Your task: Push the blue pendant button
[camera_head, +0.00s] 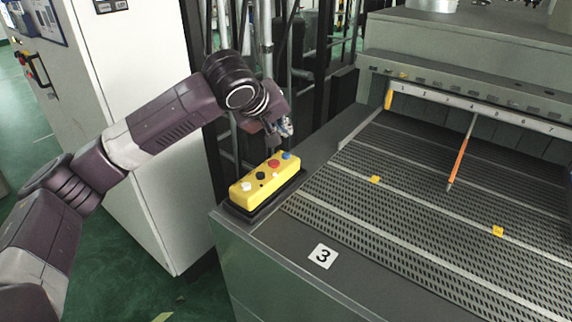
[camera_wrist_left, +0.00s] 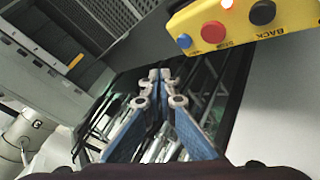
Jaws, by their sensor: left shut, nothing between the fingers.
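The yellow pendant (camera_head: 262,190) lies in a black holder on the grey ledge of the machine. The blue button (camera_head: 287,156) is at its far end, next to the red button (camera_head: 273,163). In the left wrist view the blue button (camera_wrist_left: 184,41) sits near the pendant's corner at the upper right. My left gripper (camera_head: 277,138) is above the pendant's far end, apart from the blue button. In the left wrist view its blue fingers (camera_wrist_left: 160,76) meet at the tips, empty, below and left of the blue button. My right gripper is out of view.
A black button (camera_wrist_left: 262,12) and a lit lamp (camera_wrist_left: 227,4) are also on the pendant. A slatted conveyor bed (camera_head: 400,190) with an orange-marked rod (camera_head: 458,160) lies to the right. A white cabinet (camera_head: 140,60) stands behind my left arm, and dark posts stand beyond the ledge.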

